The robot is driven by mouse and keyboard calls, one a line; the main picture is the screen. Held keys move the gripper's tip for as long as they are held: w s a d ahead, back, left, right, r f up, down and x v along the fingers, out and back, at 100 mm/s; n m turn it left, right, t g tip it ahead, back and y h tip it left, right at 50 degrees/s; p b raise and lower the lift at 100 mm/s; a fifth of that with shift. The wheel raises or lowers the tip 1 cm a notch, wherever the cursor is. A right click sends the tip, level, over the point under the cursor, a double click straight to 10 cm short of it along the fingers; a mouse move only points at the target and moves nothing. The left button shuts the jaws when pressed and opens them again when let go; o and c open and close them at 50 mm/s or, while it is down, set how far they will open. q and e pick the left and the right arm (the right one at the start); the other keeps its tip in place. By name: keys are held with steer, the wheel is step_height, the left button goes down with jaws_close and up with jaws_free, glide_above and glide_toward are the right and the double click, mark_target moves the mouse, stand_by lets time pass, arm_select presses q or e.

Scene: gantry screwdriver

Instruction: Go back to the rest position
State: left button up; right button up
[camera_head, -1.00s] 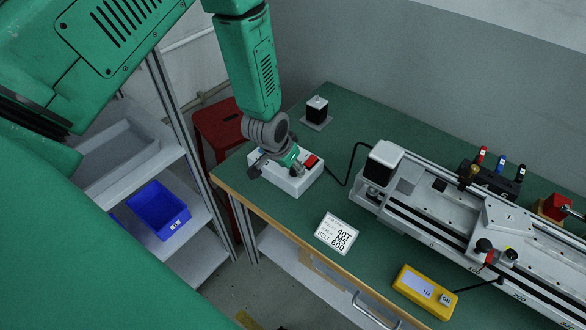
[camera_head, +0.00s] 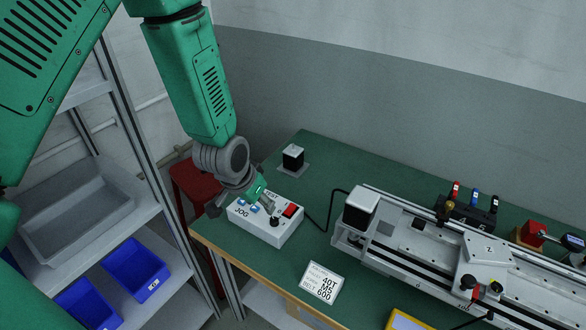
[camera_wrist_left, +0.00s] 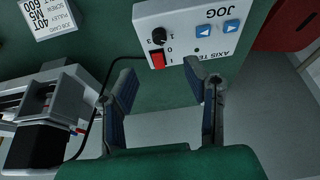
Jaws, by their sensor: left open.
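The control box (camera_wrist_left: 190,22) lies beyond the fingertips there, showing blue arrow buttons, a black knob and a red switch. I cannot tell whether a finger touches the box. My right gripper is not in view.
The gantry axis (camera_head: 440,245) with its motor fills the table's right side. A label card (camera_head: 321,282) lies near the front edge. A black cube on a plate (camera_head: 293,158) stands behind. Shelves with blue bins (camera_head: 137,268) and a red stool (camera_head: 190,190) stand left.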

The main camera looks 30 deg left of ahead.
arm_select(q)
steer(key=s+d+f+g+b, duration=0.2)
steer(key=s+f+b, duration=0.2)
steer(key=s+f, duration=0.6)
steer(key=s+d+f+g+b, duration=0.1)
steer(key=s+f+b, duration=0.3)
steer(key=s+f, duration=0.7)
steer(key=s+d, duration=0.1)
steer(key=s, duration=0.3)
steer(key=shift+f+g+b, duration=0.3)
steer(key=shift+g+b, duration=0.05)
steer(key=shift+g, duration=0.05)
steer(key=shift+w, duration=0.1)
